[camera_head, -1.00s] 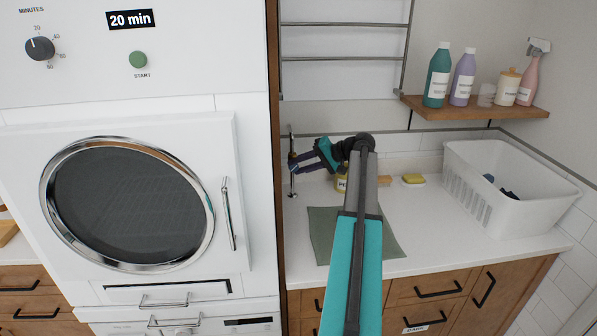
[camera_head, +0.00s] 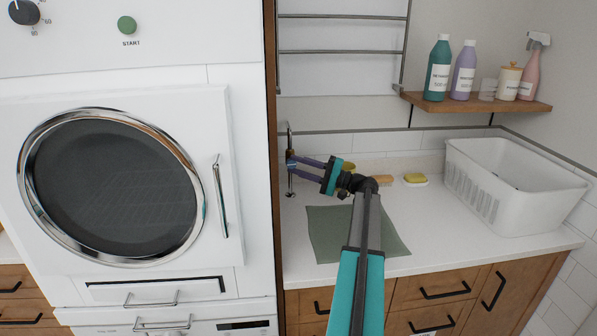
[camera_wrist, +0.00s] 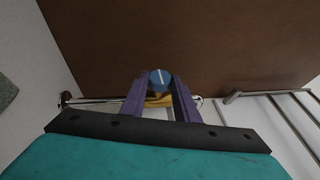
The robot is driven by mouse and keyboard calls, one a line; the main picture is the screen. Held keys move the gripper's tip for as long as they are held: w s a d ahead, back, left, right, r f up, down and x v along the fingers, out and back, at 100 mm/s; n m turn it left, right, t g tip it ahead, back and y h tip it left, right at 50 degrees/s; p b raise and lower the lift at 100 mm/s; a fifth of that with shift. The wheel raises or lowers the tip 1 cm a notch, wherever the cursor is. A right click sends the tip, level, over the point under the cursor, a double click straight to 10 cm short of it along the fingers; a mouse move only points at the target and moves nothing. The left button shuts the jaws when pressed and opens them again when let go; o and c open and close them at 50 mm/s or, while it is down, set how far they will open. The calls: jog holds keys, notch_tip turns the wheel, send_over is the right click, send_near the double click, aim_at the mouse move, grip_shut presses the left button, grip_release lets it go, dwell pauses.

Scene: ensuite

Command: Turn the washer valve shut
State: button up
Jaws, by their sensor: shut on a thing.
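The washer valve shows in the wrist view as a round blue knob (camera_wrist: 160,78) with a white line that runs nearly upright, slightly slanted. A brass-coloured body sits just behind and below it. In the head view the valve is on a thin upright pipe (camera_head: 290,185) beside the wooden side panel, and my fingers hide most of it. My gripper (camera_head: 294,164) reaches it from the right, a little above the counter. Its two purple fingers (camera_wrist: 160,88) are shut on the knob, one on each side.
The white washer-dryer (camera_head: 235,130) stands left of the panel (camera_head: 270,200). On the counter (camera_head: 420,225) are a green cloth (camera_head: 325,240), a yellow sponge (camera_head: 415,178) and a white basket (camera_head: 525,205). A shelf (camera_head: 480,104) with bottles hangs above. A rail rack (camera_head: 345,51) is on the wall.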

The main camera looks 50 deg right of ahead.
jog(key=shift+t, duration=0.4)
jog(key=o, duration=1)
jog(key=shift+o, duration=0.2)
jog(key=shift+s+f, duration=0.1)
jog(key=b+v, duration=0.3)
jog(key=v, duration=1)
jog(key=shift+s+d, duration=0.2)
jog(key=shift+s, duration=0.05)
jog(key=shift+f, duration=0.1)
